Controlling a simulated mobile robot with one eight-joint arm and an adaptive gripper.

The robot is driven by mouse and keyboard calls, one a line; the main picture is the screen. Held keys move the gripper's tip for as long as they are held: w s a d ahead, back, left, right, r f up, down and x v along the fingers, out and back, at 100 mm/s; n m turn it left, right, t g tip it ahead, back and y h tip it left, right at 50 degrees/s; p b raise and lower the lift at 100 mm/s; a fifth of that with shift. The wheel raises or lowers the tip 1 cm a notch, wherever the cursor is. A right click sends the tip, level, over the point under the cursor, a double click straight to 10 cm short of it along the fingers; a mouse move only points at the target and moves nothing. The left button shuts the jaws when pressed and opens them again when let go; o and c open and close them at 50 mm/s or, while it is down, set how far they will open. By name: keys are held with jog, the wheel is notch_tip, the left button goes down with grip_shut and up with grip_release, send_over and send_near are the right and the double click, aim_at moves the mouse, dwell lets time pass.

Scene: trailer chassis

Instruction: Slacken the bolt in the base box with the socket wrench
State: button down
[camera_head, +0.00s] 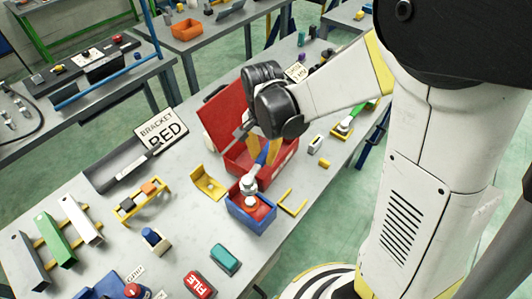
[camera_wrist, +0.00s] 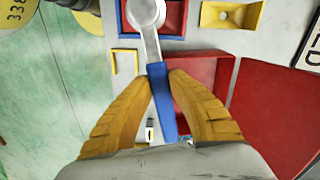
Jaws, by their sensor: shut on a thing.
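My gripper (camera_head: 263,150) is shut on the socket wrench (camera_head: 248,183), which has a silver head and a blue handle. In the wrist view, the yellow fingers of my gripper (camera_wrist: 160,82) clamp the blue handle of the socket wrench (camera_wrist: 161,95). The wrench head extends over the base box (camera_head: 250,219), a blue box with a red inside. The base box also shows at the top of the wrist view (camera_wrist: 178,32).
An open red toolbox (camera_head: 286,160) stands behind the base box, under my gripper. Yellow brackets (camera_head: 209,184) and (camera_head: 293,202) lie on either side of the base box. A teal block (camera_head: 225,259) and a red FILE block (camera_head: 199,285) lie in front.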

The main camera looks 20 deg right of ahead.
jog(key=b, duration=0.6)
send_over(264, 179)
notch_tip(264, 179, down, 7)
jog(key=shift+r, duration=0.15)
jog(key=shift+f+b, duration=0.75)
jog(key=shift+b, duration=0.3)
dwell(1.9)
jog(key=shift+w+a, duration=0.1)
dwell(0.6)
jog(key=shift+w+a+n, duration=0.4)
jog(key=shift+a+n, duration=0.1)
jog(key=shift+n, duration=0.4)
jog(key=shift+w+a+n+b, duration=0.35)
jog(key=shift+a+n, duration=0.25)
jog(key=shift+n, duration=0.3)
